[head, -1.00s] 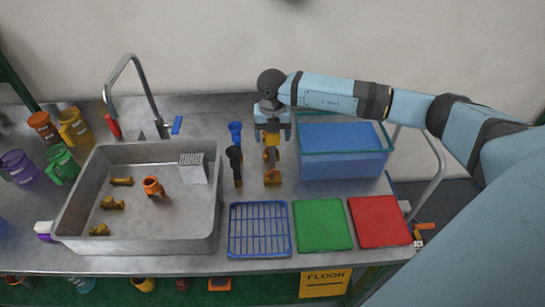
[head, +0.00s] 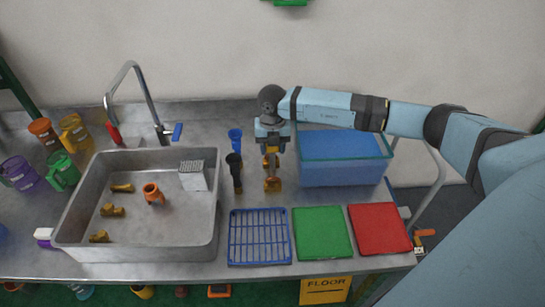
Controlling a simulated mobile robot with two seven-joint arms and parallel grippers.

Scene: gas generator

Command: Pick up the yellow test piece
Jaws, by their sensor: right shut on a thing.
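My right gripper (head: 272,147) points down over the counter, between the dark and blue upright pieces and the blue bin. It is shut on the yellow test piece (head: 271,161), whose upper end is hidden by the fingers. An orange-yellow part (head: 272,184) shows directly below it at counter level. I cannot tell whether it is the piece's lower end or a separate thing. My left gripper is not in view.
A black upright piece (head: 235,170) and a blue one (head: 235,138) stand close left. The blue bin (head: 345,175) is close right. In front lie a blue rack (head: 259,237), a green mat (head: 322,233) and a red mat (head: 379,229). The steel sink (head: 140,250) holds several small parts.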

